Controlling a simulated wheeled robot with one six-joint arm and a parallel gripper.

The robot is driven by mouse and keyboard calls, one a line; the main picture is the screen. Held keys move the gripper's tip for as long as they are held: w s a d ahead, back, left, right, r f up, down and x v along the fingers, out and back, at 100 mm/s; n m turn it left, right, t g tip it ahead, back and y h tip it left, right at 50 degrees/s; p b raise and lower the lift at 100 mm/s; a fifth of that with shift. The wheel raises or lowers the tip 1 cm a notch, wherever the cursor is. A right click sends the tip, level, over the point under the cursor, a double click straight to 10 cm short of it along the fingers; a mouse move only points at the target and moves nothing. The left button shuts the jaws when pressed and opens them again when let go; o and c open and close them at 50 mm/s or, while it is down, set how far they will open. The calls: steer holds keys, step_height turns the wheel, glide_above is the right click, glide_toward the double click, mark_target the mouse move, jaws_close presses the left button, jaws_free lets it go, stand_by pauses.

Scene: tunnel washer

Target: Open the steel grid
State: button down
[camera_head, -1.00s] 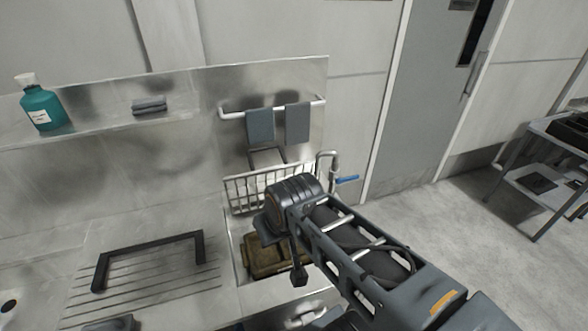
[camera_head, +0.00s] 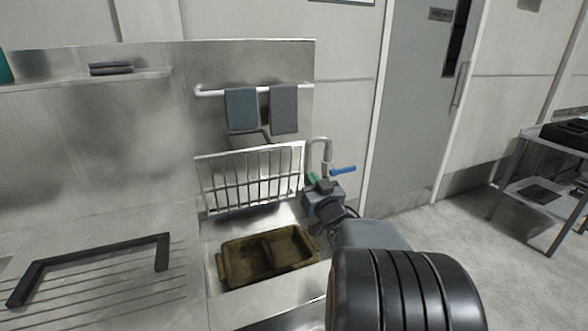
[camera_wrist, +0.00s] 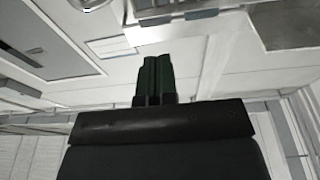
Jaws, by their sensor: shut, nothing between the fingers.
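The steel grid (camera_head: 251,181) stands upright at the back of the sink, raised against the rear panel, and the basin under it is uncovered. My gripper (camera_head: 314,181) is by the right end of the grid, near the base of the tap. A gap between it and the grid cannot be judged clearly. In the wrist view my gripper's green fingers (camera_wrist: 154,78) are together with nothing between them. The grid cannot be made out in the wrist view.
A brown divided tray (camera_head: 268,257) lies in the sink. A tap with a blue lever (camera_head: 343,170) stands right beside my gripper. Two grey cloths (camera_head: 242,108) hang on a rail above. A black handle (camera_head: 90,262) lies on the left drainboard.

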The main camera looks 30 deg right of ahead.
mark_target(291, 147)
steer(key=p+x, duration=0.1)
steer(key=x, duration=1.2)
steer(key=shift+w+d, duration=0.15)
steer(key=shift+w, duration=0.2)
steer(key=shift+r, duration=0.1)
